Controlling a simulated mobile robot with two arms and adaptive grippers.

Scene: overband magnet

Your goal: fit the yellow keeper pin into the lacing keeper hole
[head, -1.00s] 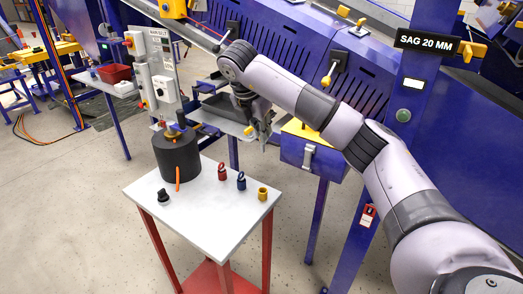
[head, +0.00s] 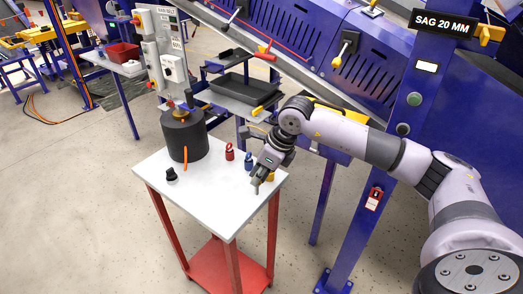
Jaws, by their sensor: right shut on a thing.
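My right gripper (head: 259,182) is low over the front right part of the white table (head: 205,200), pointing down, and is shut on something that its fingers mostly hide. A small yellow piece (head: 270,177) shows just right of the fingers, partly covered by the gripper. I cannot tell whether it is the keeper pin, or whether the fingers touch it. I cannot make out the lacing keeper hole in this view. My left gripper is not in view.
A black cylinder (head: 184,138), an orange stick (head: 185,158), a black knob (head: 171,175), a red piece (head: 229,152) and a blue piece (head: 248,161) stand on the table. The blue conveyor frame (head: 300,50) and a black tray (head: 245,93) are behind. The table's front left is clear.

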